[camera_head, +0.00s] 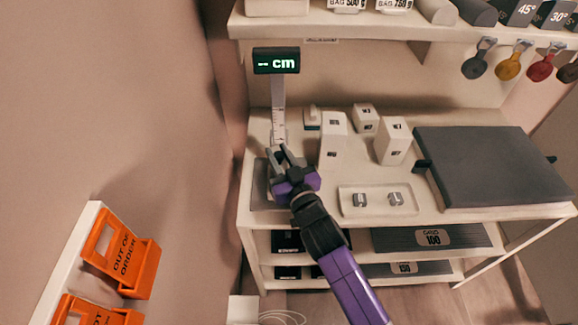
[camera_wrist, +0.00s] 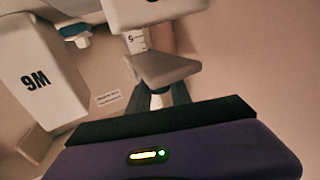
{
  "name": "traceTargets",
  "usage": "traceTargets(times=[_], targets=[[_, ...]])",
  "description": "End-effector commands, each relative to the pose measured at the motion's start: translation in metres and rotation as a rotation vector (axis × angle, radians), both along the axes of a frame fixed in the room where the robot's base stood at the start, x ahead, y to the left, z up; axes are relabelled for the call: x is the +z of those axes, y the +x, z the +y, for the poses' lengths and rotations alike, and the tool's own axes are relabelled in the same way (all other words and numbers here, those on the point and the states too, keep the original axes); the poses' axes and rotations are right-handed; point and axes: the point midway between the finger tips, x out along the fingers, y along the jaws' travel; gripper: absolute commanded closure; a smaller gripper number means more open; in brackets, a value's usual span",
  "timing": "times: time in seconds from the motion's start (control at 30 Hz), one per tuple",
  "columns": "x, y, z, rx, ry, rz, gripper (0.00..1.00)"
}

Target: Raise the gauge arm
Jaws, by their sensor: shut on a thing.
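The height gauge has a pale upright post (camera_head: 278,105) with ruler marks and a dark display (camera_head: 276,60) on top reading "-- cm". Its ruler strip (camera_wrist: 136,41) also shows in the wrist view. My gripper (camera_head: 279,154) is at the foot of the post, at the left of the bench. In the wrist view, the gripper (camera_wrist: 158,100) has its dark fingers closed about a pale, wedge-shaped piece in front of the ruler, which looks like the gauge arm (camera_wrist: 165,68). In the head view my gripper mostly hides the arm.
White labelled blocks (camera_head: 333,138) stand right of the gauge; one block (camera_wrist: 38,78) looms at left in the wrist view. A shallow tray (camera_head: 375,212) with two small cubes lies in front. A large dark slab (camera_head: 482,165) fills the right. A shelf (camera_head: 400,27) overhangs behind.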

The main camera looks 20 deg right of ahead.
Motion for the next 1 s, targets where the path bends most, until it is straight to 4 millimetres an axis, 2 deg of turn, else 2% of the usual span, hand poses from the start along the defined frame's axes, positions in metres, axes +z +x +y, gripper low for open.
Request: traceTargets(times=[0.17,0.6,0.8,1.0], targets=[[0.033,-0.002,0.010,0.001,0.006,-0.004,1.00],[0.107,-0.003,0.010,0.002,0.003,0.003,1.00],[0.124,-0.004,0.010,0.002,0.004,0.005,1.00],[0.129,-0.004,0.010,0.002,0.003,0.005,1.00]])
